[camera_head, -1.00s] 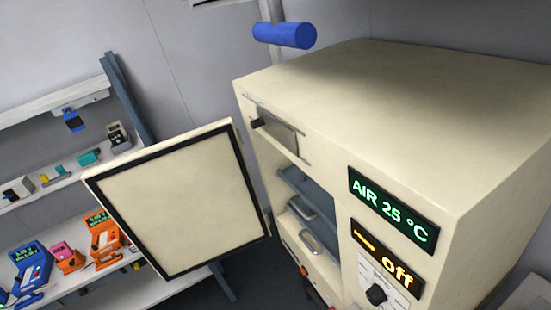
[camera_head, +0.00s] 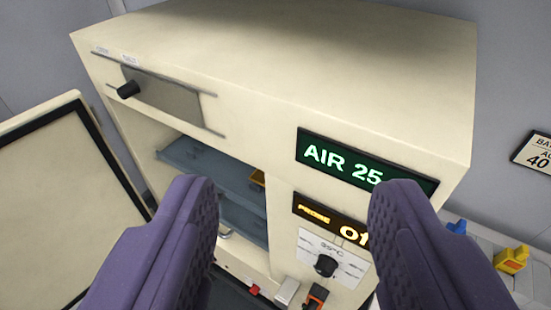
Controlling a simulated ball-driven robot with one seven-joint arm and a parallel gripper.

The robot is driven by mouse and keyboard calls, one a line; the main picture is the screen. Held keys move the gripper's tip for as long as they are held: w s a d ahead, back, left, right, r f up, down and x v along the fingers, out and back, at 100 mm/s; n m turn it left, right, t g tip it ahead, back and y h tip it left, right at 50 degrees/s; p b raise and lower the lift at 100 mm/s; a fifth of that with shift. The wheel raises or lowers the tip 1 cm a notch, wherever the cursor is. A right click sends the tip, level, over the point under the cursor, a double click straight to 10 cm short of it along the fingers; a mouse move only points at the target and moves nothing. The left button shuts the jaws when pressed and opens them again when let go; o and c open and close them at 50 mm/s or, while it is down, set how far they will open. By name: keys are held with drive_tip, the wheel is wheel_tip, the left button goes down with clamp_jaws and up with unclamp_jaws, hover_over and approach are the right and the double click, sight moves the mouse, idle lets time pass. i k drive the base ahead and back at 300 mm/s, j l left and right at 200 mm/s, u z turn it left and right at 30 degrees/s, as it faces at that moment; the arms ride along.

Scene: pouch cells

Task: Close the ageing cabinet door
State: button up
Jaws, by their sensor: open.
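The ageing cabinet (camera_head: 300,60) is a cream box that fills the middle of the view. Its door (camera_head: 52,190), a cream panel with a black seal, stands wide open at the left, partly cut off by the frame. The opening shows blue-grey shelves (camera_head: 195,155) inside. My gripper (camera_head: 293,210) is open and empty, with two purple ribbed fingers in front of the cabinet. The right finger covers part of the displays, and the left finger covers part of the opening. No contact with the door shows.
A green display (camera_head: 335,158) reads AIR 25, and an amber display (camera_head: 325,218) sits below it above a black knob (camera_head: 326,265). A small handle (camera_head: 128,90) sticks out at the cabinet's upper left. Blue and yellow items (camera_head: 511,260) stand at the right.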

sight(67, 198)
drive_tip(key=j+u, duration=0.1)
drive_tip(key=j, duration=1.8)
drive_tip(key=i+j+u, duration=0.1)
drive_tip(key=j, duration=1.75)
